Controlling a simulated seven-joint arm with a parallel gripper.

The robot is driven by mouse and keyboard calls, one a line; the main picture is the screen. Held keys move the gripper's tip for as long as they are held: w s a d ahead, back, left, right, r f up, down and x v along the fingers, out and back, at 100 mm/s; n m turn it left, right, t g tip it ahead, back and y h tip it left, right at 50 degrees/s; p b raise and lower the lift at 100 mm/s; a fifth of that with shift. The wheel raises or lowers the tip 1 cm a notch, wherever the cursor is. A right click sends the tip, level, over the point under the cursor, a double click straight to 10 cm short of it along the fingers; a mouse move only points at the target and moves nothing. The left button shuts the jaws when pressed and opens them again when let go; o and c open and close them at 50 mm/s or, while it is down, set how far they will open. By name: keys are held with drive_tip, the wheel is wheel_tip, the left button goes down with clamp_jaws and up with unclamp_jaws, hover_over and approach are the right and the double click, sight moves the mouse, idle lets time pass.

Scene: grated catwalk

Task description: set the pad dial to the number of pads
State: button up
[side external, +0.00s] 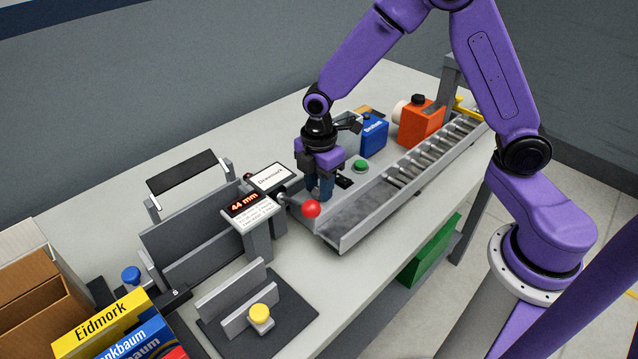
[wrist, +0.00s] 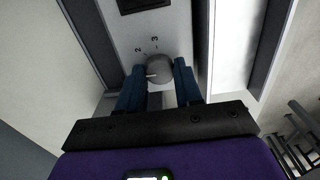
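In the wrist view the pad dial (wrist: 160,68) is a round grey knob on a pale panel. The numerals 2 (wrist: 138,50) and 3 (wrist: 155,39) show beyond its rim. A white mark on the knob points left, short of the 2; other numerals are hidden. My gripper (wrist: 160,80) has one blue finger on each side of the knob, with no clear gap, so it appears shut on it. In the side view my gripper (side external: 320,188) points down at the bench between the labelled box and the roller track, hiding the dial. I cannot make out any pads.
A red ball-ended lever (side external: 311,209) and a stand with a 44 mm display (side external: 244,204) are close in front. The roller track (side external: 375,212) runs along the right.

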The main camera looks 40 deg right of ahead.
drive_tip(key=shift+m, duration=0.3)
drive_tip(key=m, duration=0.3)
drive_tip(key=shift+m, duration=0.3)
drive_tip(key=m, duration=0.4)
drive_tip(key=shift+m, duration=0.3)
drive_tip(key=m, duration=0.4)
drive_tip(key=shift+m, duration=2.5)
drive_tip(key=o, duration=1)
drive_tip(key=shift+o, duration=0.2)
drive_tip(key=shift+r, duration=0.1)
wheel_tip(320, 180, up, 17)
drive_tip(key=shift+r, duration=0.15)
